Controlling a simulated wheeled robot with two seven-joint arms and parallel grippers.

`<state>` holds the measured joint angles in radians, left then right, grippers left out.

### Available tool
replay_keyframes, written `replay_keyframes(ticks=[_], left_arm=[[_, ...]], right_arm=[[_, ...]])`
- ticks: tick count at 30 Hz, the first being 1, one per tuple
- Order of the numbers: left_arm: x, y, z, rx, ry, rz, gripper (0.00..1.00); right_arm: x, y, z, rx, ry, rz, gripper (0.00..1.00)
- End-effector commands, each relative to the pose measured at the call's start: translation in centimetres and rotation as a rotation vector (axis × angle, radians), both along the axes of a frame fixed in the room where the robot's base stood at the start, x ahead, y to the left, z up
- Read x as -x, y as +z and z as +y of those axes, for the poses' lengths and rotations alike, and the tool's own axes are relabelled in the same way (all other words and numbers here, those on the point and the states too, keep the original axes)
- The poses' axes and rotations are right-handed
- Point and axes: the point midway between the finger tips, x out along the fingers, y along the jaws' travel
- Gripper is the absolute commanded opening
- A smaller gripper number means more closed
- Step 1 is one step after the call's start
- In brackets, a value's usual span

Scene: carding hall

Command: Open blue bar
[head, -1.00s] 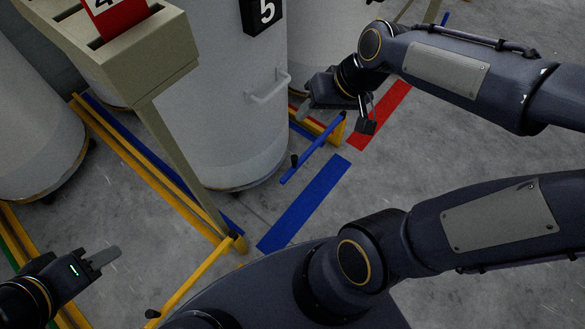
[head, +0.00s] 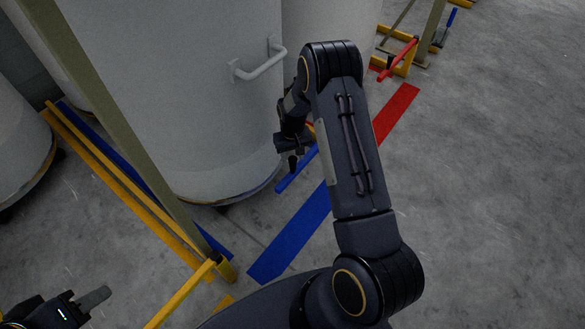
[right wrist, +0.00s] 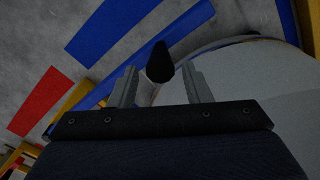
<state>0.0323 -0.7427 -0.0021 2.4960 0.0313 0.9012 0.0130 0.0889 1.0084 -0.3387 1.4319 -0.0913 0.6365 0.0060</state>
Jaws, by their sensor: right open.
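The blue bar (head: 299,172) lies low across the front of a large grey can, near the floor. Its black knob (head: 292,164) stands up near the bar's lower-left end. My right gripper (head: 289,150) is right by the knob, partly hidden by my own arm. In the right wrist view, the two fingers of my right gripper (right wrist: 160,88) are apart, with the black knob (right wrist: 160,62) between them and the blue bar (right wrist: 190,37) beyond. I cannot tell whether a finger touches the knob. My left gripper (head: 94,300) is at the lower left, away from the bar; its jaw gap is not clear.
The grey can (head: 180,110) with a side handle (head: 262,66) stands behind the bar. A yellow rail (head: 125,185) and a slanted post (head: 135,130) are at the left. A red bar (head: 398,60) is further back. The floor at the right is clear.

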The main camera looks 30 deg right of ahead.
Motion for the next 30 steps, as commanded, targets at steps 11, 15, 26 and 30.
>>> replay_keyframes(ticks=[11,15,26,30], left_arm=[[0.0,-2.0,0.0,0.0,0.0,0.0,0.36],[0.0,-2.0,0.0,0.0,0.0,0.0,0.36],[0.0,-2.0,0.0,0.0,0.0,0.0,0.36],[0.0,-2.0,0.0,0.0,0.0,0.0,0.36]], right_arm=[[0.0,-5.2,0.1,-0.002,0.0,0.0,0.44],[0.0,-5.4,0.1,-0.002,-0.001,-0.001,0.44],[0.0,-5.4,0.0,-0.002,-0.001,0.0,0.21],[0.0,-5.4,0.1,-0.002,-0.001,0.0,0.02]])
